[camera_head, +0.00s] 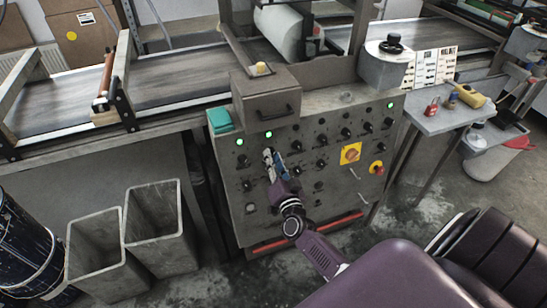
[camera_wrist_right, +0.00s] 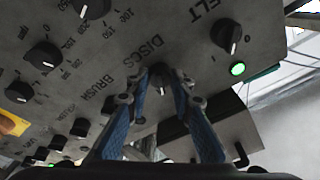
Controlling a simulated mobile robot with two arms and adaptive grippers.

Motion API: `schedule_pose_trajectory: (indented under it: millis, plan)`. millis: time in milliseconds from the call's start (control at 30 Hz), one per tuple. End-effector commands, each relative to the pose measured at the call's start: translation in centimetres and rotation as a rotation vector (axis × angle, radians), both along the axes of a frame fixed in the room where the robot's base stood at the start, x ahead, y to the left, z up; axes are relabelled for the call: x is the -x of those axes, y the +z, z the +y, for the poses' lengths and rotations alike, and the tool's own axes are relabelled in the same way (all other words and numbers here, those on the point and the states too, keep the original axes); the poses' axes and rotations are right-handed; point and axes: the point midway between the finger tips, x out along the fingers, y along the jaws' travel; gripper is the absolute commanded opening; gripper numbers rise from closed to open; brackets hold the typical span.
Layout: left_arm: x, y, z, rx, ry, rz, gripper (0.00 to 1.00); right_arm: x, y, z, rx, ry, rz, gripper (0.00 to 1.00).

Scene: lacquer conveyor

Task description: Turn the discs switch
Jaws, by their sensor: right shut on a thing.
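The grey control panel (camera_head: 330,200) carries rows of black knobs, green lamps and a yellow plate with a red switch. In the right wrist view the label DISCS (camera_wrist_right: 140,52) stands beside a small black knob, the discs switch (camera_wrist_right: 163,82). My right gripper (camera_head: 270,157) reaches the upper left part of the panel. In the right wrist view its blue fingers (camera_wrist_right: 165,84) close around the discs switch, partly hiding it. My left gripper is not in view.
Neighbouring knobs sit close by, including the BELT knob (camera_wrist_right: 228,34) near a lit green lamp (camera_wrist_right: 237,69). A box with a handle (camera_head: 266,97) stands on top of the panel. Grey bins (camera_head: 160,222) stand on the floor to the left.

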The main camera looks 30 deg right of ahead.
Motion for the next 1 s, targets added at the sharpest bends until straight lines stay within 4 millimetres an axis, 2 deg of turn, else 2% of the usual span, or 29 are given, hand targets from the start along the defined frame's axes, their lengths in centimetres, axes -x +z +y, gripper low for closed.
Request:
schedule_pose_trajectory:
  millis: [300, 700, 733, 867, 1000]
  plan:
    - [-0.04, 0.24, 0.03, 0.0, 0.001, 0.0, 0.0, 0.01, -0.06, 0.06, -0.07, -0.013, -0.014, 0.0]
    - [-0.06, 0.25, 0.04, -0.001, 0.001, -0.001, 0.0, 0.01, -0.07, 0.04, -0.076, -0.014, -0.016, 0.0]
    - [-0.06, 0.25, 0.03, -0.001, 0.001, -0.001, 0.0, 0.02, -0.08, 0.04, -0.076, -0.014, -0.016, 0.24]
    - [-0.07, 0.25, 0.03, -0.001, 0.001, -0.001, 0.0, 0.01, -0.06, 0.04, -0.075, -0.014, -0.016, 0.38]
    - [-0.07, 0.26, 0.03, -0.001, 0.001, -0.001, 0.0, 0.0, -0.04, 0.03, -0.074, -0.014, -0.017, 0.39]
